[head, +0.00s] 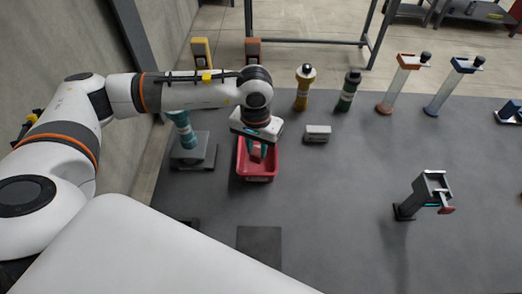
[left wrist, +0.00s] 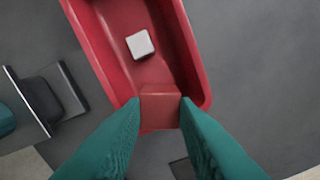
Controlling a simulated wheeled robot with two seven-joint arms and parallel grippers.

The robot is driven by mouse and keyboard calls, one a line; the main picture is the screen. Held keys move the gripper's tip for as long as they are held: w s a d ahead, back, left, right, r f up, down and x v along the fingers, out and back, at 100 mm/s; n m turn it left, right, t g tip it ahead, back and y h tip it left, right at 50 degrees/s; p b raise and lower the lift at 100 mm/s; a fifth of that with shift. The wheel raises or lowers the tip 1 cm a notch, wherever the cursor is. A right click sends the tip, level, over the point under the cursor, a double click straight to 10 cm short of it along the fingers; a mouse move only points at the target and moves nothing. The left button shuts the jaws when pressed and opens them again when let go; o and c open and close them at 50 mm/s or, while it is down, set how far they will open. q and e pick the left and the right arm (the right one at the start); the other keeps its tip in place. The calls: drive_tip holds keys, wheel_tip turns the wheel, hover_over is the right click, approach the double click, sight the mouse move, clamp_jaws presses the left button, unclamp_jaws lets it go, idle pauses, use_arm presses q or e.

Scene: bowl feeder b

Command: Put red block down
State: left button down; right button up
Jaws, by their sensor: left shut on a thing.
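My left gripper (head: 256,153) is over the red bin (head: 258,177) in the head view. In the left wrist view its two green fingers (left wrist: 160,112) are shut on a red block (left wrist: 160,101). The block is at the near end of the red bin (left wrist: 108,62); I cannot tell whether it touches the bin. The red block (head: 257,154) is partly hidden by the gripper in the head view. A small white block (left wrist: 140,44) lies in the bin. My right gripper is not in view.
A grey platform (head: 193,160) with a teal-green object stands left of the bin. A small grey box (head: 317,134) lies to its right. Yellow (head: 303,90) and dark green (head: 349,92) bottles stand behind. A dark stand (head: 425,197) is at right. The table between is clear.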

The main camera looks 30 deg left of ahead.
sight(257, 162)
use_arm(q)
wheel_tip(257, 162, down, 2)
drive_tip(key=shift+s+f, duration=0.1)
drive_tip(key=shift+f, duration=0.45)
wheel_tip(257, 162, down, 4)
drive_tip(key=shift+r+p, duration=0.2)
drive_tip(key=shift+p, duration=0.4)
drive_tip(key=shift+f, duration=0.1)
drive_tip(key=c, duration=1.6)
unclamp_jaws()
drive_tip(key=o, duration=0.5)
drive_tip(key=shift+c, duration=0.2)
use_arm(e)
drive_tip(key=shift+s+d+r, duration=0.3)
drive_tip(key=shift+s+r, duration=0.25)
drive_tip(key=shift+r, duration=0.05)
